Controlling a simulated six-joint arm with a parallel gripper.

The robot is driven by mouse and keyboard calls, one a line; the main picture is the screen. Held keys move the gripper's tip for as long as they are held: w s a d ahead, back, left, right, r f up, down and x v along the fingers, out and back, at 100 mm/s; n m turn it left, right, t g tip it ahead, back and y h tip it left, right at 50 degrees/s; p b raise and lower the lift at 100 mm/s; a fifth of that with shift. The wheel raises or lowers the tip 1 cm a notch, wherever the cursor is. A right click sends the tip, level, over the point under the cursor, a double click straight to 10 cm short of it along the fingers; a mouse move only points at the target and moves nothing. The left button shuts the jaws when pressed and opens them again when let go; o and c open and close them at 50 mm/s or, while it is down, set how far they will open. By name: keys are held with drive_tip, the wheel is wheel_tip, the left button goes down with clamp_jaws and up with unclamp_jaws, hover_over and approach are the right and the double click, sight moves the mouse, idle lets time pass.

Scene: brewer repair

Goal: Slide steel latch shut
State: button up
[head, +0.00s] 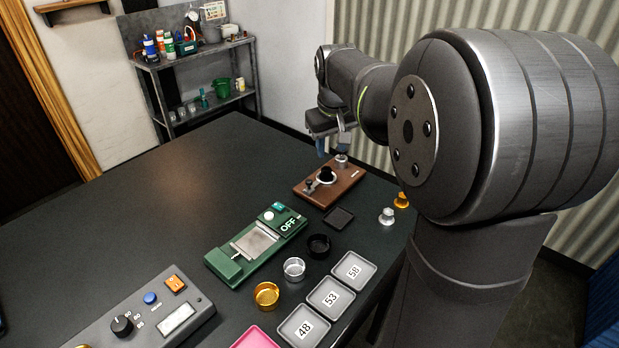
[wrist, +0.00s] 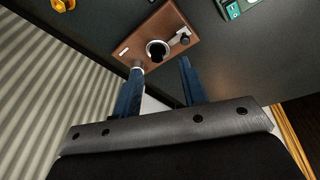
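A brown wooden board (head: 346,187) lies on the dark table, below my gripper; it also shows in the wrist view (wrist: 150,31). A steel latch piece with a dark knob (wrist: 184,38) sits on it beside a black round cup or ring (wrist: 157,49); the knob also shows in the head view (head: 309,184). A short steel post (head: 342,161) stands at the board's far end. My gripper (head: 333,145) points down, its two blue fingers apart and nothing seen between them. In the wrist view (wrist: 157,85), the left fingertip overlaps the post; I cannot tell if they touch.
A green device marked OFF (head: 256,240) lies nearer, with a black square pad (head: 339,217) beside the board. Silver (head: 387,216) and gold (head: 402,200) knobs stand to the right. Numbered trays (head: 330,297) and a grey control box (head: 150,312) are in front.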

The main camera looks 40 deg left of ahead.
drive_tip(key=s+a+r+m+y, duration=0.1)
drive_tip(key=s+a+r+m, duration=0.15)
drive_tip(key=s, duration=0.25)
drive_tip(key=m, duration=0.1)
approach(309, 180)
drive_tip(key=shift+t, duration=0.4)
drive_tip(key=x, duration=0.8)
drive_tip(key=shift+s+f, duration=0.15)
drive_tip(key=shift+s, duration=0.25)
clamp_jaws()
